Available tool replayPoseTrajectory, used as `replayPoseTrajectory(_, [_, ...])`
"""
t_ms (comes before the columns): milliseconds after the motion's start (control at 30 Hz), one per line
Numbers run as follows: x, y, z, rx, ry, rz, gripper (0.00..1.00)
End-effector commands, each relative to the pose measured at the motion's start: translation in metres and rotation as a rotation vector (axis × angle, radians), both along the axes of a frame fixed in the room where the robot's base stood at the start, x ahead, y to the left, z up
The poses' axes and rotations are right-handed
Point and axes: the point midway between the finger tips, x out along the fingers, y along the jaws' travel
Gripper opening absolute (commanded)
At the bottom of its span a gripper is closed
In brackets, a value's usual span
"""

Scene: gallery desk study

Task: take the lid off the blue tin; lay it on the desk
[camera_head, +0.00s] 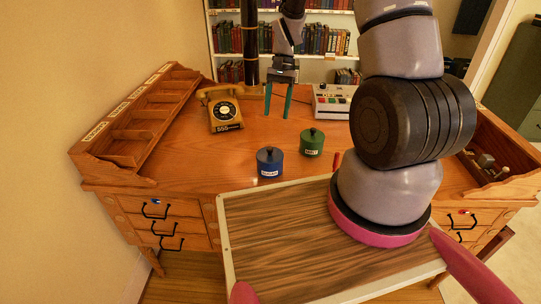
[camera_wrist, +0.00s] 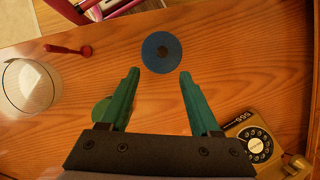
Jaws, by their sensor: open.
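The blue tin (camera_head: 270,168) stands upright on the desk (camera_head: 200,158), near its front edge, with a pale label on its side. Its blue lid (camera_head: 264,154) is on top and has a dark knob. In the wrist view the lid (camera_wrist: 174,61) shows from above as a blue disc, just beyond the fingertips. My gripper (camera_head: 277,115) is open and empty, above the desk and farther back than the tin. Its two green fingers (camera_wrist: 158,73) also show in the wrist view, spread apart, touching nothing.
A green tin (camera_head: 312,145) stands right of the blue one. A yellow rotary phone (camera_head: 224,113) is at the back left, a grey machine (camera_head: 334,103) at the back right. The wrist view shows a clear glass (camera_wrist: 28,92) and a red object (camera_wrist: 68,49).

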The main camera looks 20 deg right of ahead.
Motion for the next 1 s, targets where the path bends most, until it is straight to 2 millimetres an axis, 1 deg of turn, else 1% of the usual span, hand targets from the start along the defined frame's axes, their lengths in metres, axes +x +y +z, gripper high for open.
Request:
replayPoseTrajectory(33, [-0.001,0.001,-0.008,0.0,0.013,-0.001,0.64])
replayPoseTrajectory(333, [-0.015,0.01,-0.05,0.001,0.025,-0.002,0.64])
replayPoseTrajectory(400, [-0.017,0.012,-0.057,0.001,0.022,-0.003,0.64])
replayPoseTrajectory(567, [-0.02,0.015,-0.067,0.0,0.022,-0.003,0.64])
replayPoseTrajectory(833, [-0.031,0.026,-0.102,0.001,0.022,-0.003,0.64])
replayPoseTrajectory(900, [-0.033,0.027,-0.108,0.001,0.022,-0.003,0.64])
replayPoseTrajectory(1000, [-0.033,0.028,-0.111,0.0,0.02,-0.003,0.64])
